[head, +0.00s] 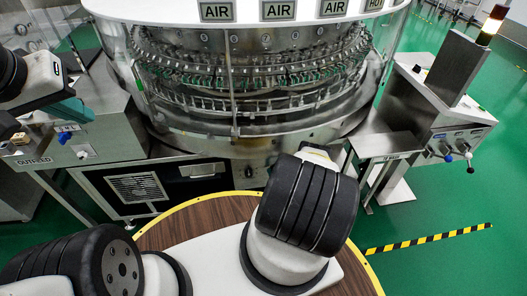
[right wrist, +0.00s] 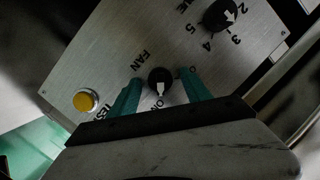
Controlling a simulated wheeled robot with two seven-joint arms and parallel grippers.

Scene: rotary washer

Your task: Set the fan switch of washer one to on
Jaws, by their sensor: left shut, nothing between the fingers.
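In the right wrist view, a black fan knob (right wrist: 160,78) with a white pointer sits on a brushed metal panel, below the label FAN. Its pointer faces down the picture, toward letters that seem to read ON. Another label to the right of the knob is mostly covered. My right gripper (right wrist: 160,84) is open, one teal finger on each side of the knob; I cannot tell whether they touch it. In the head view the right gripper is hidden. My left gripper (head: 70,109) is shut and empty above the left metal console (head: 112,137).
A yellow button (right wrist: 85,100) and a numbered black dial (right wrist: 220,15) share the fan panel. The round washer (head: 250,125) fills the back of the head view. A right console (head: 425,110) stands beside it. A round wooden top (head: 215,210) lies in front, under my arms.

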